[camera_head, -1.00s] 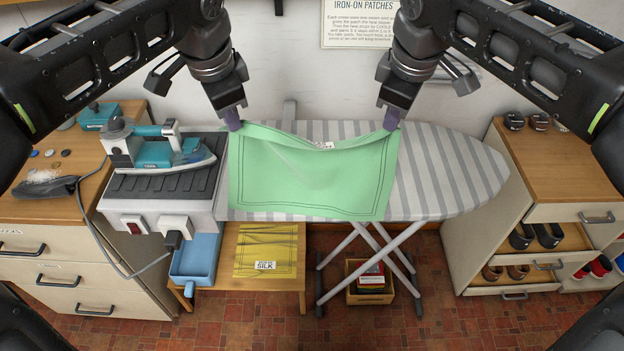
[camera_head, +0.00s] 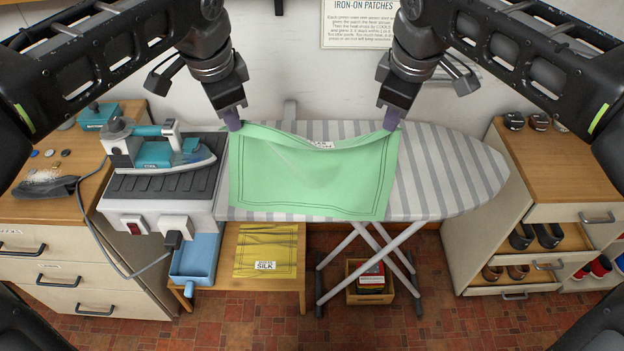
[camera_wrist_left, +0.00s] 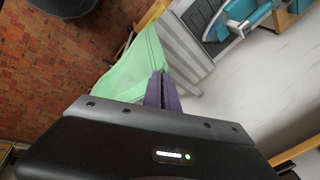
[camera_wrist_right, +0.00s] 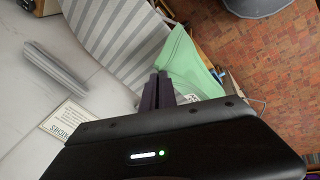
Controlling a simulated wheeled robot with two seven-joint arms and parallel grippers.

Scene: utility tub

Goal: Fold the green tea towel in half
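The green tea towel (camera_head: 312,178) lies over the striped ironing board, its near edge at the board's front edge. Its far corners are lifted and its far edge sags between them, with a small white label at the middle. My left gripper (camera_head: 233,122) is shut on the far left corner; the left wrist view shows its fingers (camera_wrist_left: 162,92) together at the towel (camera_wrist_left: 138,70). My right gripper (camera_head: 391,122) is shut on the far right corner; the right wrist view shows its fingers (camera_wrist_right: 157,90) closed at the towel (camera_wrist_right: 184,65).
A teal iron (camera_head: 165,153) stands on a dark ribbed rest left of the towel. The ironing board (camera_head: 450,175) is bare to the right. A yellow cloth (camera_head: 266,250) marked SILK lies on a low bench below. A shoe cabinet (camera_head: 560,175) stands at the right.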

